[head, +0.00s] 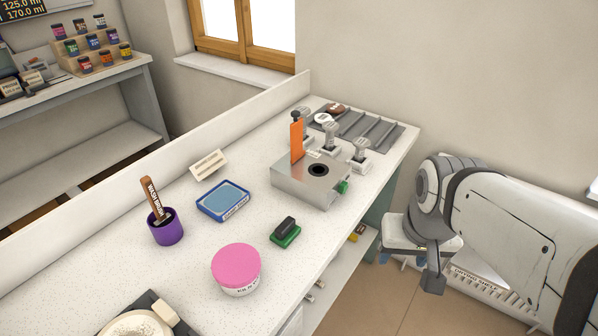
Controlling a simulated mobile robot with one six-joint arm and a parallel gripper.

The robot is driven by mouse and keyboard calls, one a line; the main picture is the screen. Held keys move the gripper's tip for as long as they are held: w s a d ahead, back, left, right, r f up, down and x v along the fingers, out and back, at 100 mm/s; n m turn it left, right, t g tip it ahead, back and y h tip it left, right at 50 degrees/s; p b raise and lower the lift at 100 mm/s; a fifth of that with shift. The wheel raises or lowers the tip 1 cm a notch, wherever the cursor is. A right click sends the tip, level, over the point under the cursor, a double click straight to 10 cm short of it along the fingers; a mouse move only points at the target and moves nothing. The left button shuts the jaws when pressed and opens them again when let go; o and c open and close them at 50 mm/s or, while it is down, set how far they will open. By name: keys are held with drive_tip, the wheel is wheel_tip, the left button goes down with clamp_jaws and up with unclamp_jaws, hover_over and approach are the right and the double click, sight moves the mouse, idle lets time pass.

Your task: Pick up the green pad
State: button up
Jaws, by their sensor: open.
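The green pad (286,239) is a small green block with a black grip on top. It lies flat on the speckled white worktop (330,218), near its right edge. My gripper (409,270) is off to the right, beyond the worktop edge and well apart from the pad. Its jaws are open and I see nothing between them.
A pink-lidded tub (237,269) stands left of the pad, and a blue tray (223,202) lies behind it. A metal box (312,185) with an orange upright plate stands beyond. A purple cup (167,232) holds a brown-handled tool. Bare worktop surrounds the pad.

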drive_tip(key=o, duration=0.4)
drive_tip(key=w+a+m+g+p, duration=0.1)
drive_tip(key=w+a+m+p, duration=0.1)
drive_tip(key=w+a, duration=0.7)
drive_tip(key=shift+w+r, duration=0.15)
drive_tip(key=shift+w, duration=0.25)
drive_tip(key=m+g+p, duration=0.2)
drive_tip(key=m, duration=0.2)
hover_over(285, 225)
drive_tip(key=f, duration=0.6)
drive_tip(key=shift+w, duration=0.25)
drive_tip(key=shift+a+f, duration=0.15)
drive_tip(key=shift+f, duration=0.2)
drive_tip(key=f+p, duration=0.1)
drive_tip(key=f, duration=0.6)
drive_tip(key=shift+s+f+p, duration=0.15)
drive_tip(key=shift+s+p, duration=0.05)
drive_tip(key=shift+p, duration=0.2)
